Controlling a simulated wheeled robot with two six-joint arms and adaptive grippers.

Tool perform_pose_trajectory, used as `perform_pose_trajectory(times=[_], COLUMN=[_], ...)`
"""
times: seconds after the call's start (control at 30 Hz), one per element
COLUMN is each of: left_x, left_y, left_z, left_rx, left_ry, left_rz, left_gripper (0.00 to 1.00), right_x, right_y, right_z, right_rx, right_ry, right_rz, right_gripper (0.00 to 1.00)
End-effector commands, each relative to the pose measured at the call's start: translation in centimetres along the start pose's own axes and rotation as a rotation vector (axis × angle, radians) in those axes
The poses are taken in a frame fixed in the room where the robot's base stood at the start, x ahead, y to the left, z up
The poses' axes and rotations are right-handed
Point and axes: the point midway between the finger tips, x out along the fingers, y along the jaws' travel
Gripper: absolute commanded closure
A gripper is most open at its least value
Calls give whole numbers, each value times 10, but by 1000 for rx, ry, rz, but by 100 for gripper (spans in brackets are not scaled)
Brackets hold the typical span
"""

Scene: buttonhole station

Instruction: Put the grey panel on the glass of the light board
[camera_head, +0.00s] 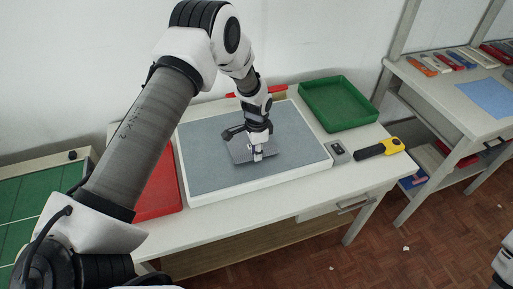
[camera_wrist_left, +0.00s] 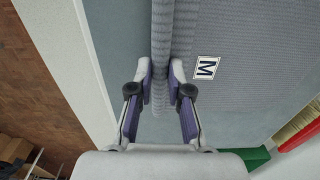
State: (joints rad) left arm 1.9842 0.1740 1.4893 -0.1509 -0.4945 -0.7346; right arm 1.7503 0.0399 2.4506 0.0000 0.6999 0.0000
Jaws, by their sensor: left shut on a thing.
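The light board (camera_head: 205,192) lies on the white table, a white frame around blue-grey glass (camera_head: 205,160). The grey panel (camera_head: 240,151) shows over the middle of the glass, partly hidden by my left gripper (camera_head: 258,155). In the left wrist view, my left gripper (camera_wrist_left: 161,75) is shut on an upright fold of the grey panel (camera_wrist_left: 255,60). A white label with an M (camera_wrist_left: 207,68) shows on the panel, right of the fingers. I cannot tell whether the panel touches the glass. My right gripper is not in view.
A green tray (camera_head: 340,126) stands right of the board, and a red tray (camera_head: 160,199) lies at its left. A yellow and black tool (camera_head: 380,148) and a small grey device (camera_head: 338,150) lie at the right. A shelf table (camera_head: 440,90) stands further right.

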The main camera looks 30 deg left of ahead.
Motion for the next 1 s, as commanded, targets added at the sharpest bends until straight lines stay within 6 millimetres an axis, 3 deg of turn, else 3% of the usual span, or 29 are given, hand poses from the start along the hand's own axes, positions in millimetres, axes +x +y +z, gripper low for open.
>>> perform_pose_trajectory(times=[0.17,0.2,0.27,0.67,0.77,1.0], left_x=[3,3,3,-4,-20,-82], left_y=[-1,0,0,-1,-1,-1], left_z=[0,0,0,0,-1,-1], left_rx=[-1,-1,-1,-1,-2,-1], left_ry=[2,2,2,3,5,6], left_rz=[-2,-2,-2,-3,-4,-5], left_gripper=[100,79,57,57,57,57], right_x=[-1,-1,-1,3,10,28], right_y=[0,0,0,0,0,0], right_z=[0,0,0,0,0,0], right_rx=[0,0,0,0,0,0], right_ry=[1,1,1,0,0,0], right_rz=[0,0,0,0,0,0], right_gripper=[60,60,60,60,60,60])
